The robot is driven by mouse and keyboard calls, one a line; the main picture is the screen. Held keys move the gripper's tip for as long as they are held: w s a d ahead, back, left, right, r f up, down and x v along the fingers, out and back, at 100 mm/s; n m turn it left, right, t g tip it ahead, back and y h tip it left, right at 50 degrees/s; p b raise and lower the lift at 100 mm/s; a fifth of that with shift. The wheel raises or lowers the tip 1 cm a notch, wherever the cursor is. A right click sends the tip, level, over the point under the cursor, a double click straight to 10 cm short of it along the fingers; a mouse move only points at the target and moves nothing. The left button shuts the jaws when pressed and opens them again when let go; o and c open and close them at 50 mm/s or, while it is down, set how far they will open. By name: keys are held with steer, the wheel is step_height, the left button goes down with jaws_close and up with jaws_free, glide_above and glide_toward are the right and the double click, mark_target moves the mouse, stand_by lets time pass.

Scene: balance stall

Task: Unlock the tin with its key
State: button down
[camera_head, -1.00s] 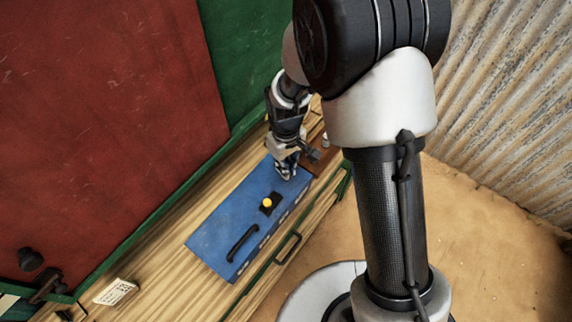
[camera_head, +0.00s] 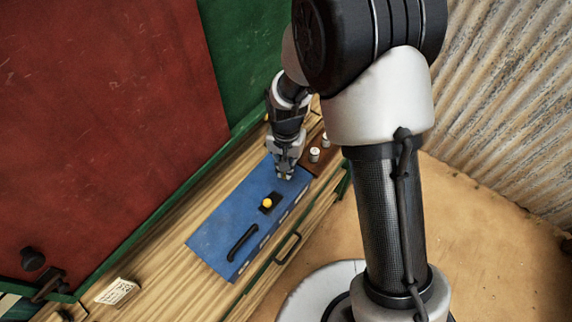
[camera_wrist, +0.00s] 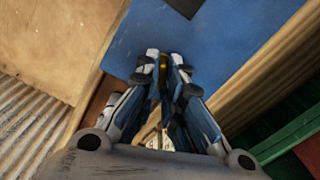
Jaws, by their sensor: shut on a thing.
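The blue tin (camera_head: 222,226) lies on the wooden counter, with a black handle (camera_head: 242,243) and a yellow round piece on a black plate (camera_head: 267,203) on its upper face. The tin's blue face also fills the top of the wrist view (camera_wrist: 215,55). My gripper (camera_head: 285,175) points down at the tin's far end. In the wrist view my gripper's fingers (camera_wrist: 163,66) are close together with a small brass-yellow piece (camera_wrist: 163,68) between the tips, seemingly the key. Most of it is hidden, and I cannot tell whether it sits in a lock.
A brown block (camera_head: 321,158) with small pale cylinders (camera_head: 315,154) stands just right of my gripper. A small printed card (camera_head: 117,291) lies on the counter at lower left. Red and green panels rise behind the counter. A drawer handle (camera_head: 288,248) is on the counter's front.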

steer(key=shift+m, duration=2)
steer(key=c, duration=1.7)
jaws_free()
step_height(320, 180, up, 12)
